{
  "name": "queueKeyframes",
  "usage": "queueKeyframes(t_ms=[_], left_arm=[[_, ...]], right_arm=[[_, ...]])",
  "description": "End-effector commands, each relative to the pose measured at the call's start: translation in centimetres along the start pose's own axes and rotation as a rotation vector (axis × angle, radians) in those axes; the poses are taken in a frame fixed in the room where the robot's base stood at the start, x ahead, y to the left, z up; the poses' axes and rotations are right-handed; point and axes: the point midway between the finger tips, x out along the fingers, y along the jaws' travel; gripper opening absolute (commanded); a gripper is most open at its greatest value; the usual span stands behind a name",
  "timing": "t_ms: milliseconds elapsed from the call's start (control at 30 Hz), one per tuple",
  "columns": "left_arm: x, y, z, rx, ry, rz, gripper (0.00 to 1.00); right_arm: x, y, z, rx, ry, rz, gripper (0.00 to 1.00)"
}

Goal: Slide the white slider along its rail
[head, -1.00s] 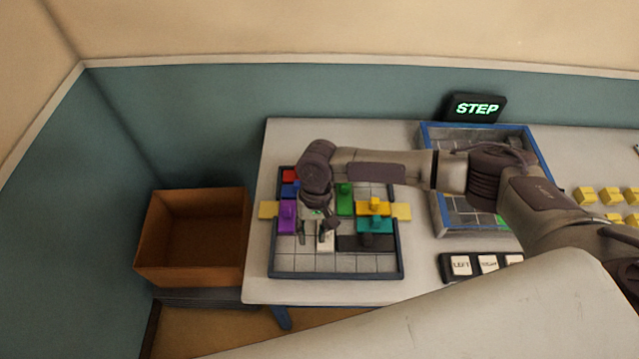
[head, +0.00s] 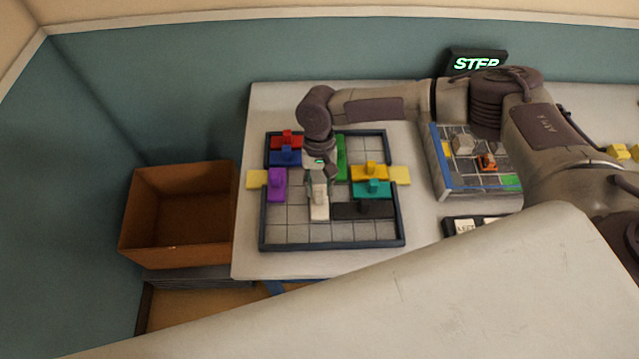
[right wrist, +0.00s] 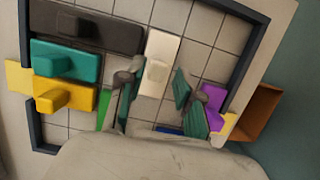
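The white slider (head: 320,207) is an upright-lying block with a raised knob on the gridded board (head: 285,236), just left of the black slider (head: 363,210). My right gripper (head: 321,193) is over it, pointing down. In the right wrist view the white slider (right wrist: 162,50) shows with its knob between the two fingertips of the right gripper (right wrist: 157,77). The fingers are apart, with a visible gap beside the knob. My left gripper is in neither view.
Purple (head: 276,184), red (head: 287,140), blue (head: 285,157), green (head: 342,158), yellow (head: 368,172) and teal (head: 371,188) blocks share the board. Bare cells lie along its front. An open brown box (head: 178,215) stands left; a blue-rimmed tray (head: 470,192) stands right.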

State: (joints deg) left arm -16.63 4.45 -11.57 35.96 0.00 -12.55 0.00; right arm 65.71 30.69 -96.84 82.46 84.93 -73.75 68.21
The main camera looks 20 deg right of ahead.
Motion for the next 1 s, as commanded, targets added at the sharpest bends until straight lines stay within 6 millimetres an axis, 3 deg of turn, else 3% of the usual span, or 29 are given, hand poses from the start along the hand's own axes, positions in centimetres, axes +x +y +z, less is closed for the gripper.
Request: queueKeyframes(t_ms=[467, 1000], left_arm=[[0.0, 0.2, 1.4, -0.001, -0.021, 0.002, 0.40], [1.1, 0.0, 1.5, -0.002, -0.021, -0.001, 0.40]], right_arm=[[0.2, 0.0, -0.1, -0.001, 0.000, 0.000, 0.35], [3.4, -0.1, -0.8, 0.000, -0.001, -0.001, 0.35]])
